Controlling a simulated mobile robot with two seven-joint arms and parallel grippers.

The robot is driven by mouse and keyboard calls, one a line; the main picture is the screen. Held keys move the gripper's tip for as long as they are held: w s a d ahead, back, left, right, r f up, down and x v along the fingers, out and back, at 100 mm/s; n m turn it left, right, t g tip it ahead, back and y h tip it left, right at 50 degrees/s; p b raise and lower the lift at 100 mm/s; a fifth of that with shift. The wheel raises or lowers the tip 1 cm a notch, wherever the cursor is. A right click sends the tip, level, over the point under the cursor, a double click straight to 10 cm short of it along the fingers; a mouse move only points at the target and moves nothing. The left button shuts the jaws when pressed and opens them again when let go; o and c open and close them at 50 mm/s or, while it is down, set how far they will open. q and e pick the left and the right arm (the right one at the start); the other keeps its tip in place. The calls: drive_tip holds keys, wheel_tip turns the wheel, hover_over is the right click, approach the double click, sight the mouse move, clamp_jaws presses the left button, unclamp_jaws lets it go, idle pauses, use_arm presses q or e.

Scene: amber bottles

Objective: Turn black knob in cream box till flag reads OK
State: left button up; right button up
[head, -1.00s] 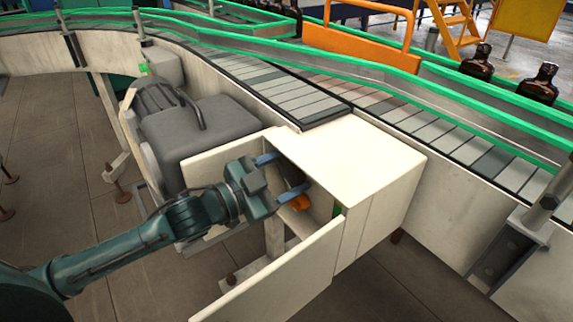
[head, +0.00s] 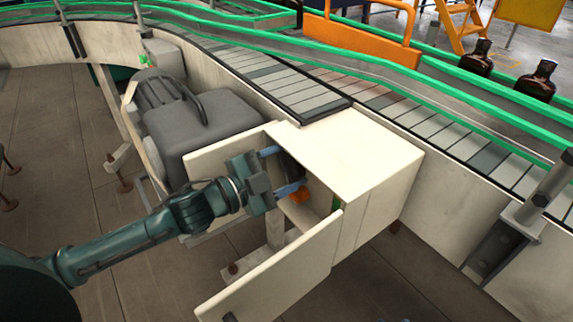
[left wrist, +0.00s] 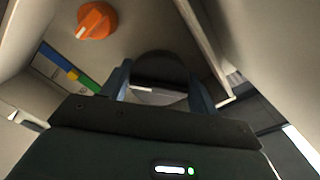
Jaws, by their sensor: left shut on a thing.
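The cream box (head: 375,160) stands open beside the conveyor, its doors swung out. My left gripper (head: 284,170) reaches into its open front. In the left wrist view, the gripper (left wrist: 160,88) has its blue fingers on either side of the black knob (left wrist: 160,68) and is shut on it. A pale bar shows across the knob's near face. An orange knob (left wrist: 97,20) with a white mark sits to the upper left; it also shows in the head view (head: 299,196). A blue, yellow and green strip (left wrist: 68,72) lies left of the gripper; no flag wording is legible. My right gripper is out of view.
The open door panel (head: 275,275) stands close below my left arm, and another panel (head: 215,160) stands behind the gripper. A grey motor housing (head: 200,130) is to the left. The conveyor (head: 290,90) runs behind, with dark bottles (head: 537,82) at the far right.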

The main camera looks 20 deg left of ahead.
use_arm(q)
drive_tip(key=o, duration=0.7)
drive_tip(key=b+v, duration=0.1)
drive_tip(key=v, duration=1.2)
